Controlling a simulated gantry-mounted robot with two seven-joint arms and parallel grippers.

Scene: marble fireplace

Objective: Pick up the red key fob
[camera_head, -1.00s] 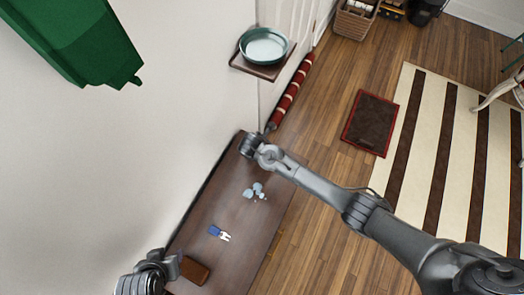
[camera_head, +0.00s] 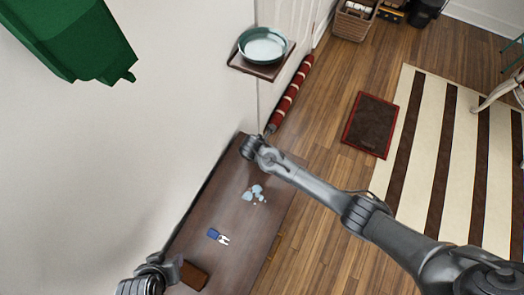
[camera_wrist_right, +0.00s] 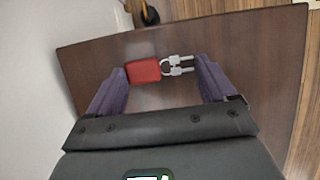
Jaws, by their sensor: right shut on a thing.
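The red key fob (camera_wrist_right: 143,71) with its silver keys (camera_wrist_right: 176,66) lies crosswise between my right gripper's purple fingers (camera_wrist_right: 161,75) in the right wrist view. The fob's edge meets the left finger and the keys meet the right finger, so the gripper is shut on it. How far it is above the dark wooden table (camera_wrist_right: 235,45) is not clear. In the head view my right gripper (camera_head: 251,149) is over the table's far end, and my arm hides the fob. My left gripper (camera_head: 170,275) is at the bottom left; its jaw opening does not show.
On the table (camera_head: 205,206) lie a pale blue cluster (camera_head: 256,193), a blue fob with white keys (camera_head: 215,235) and a brown block (camera_head: 193,276). A wall stands at left. A small shelf holds a green dish (camera_head: 263,46). The wooden floor lies at right.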

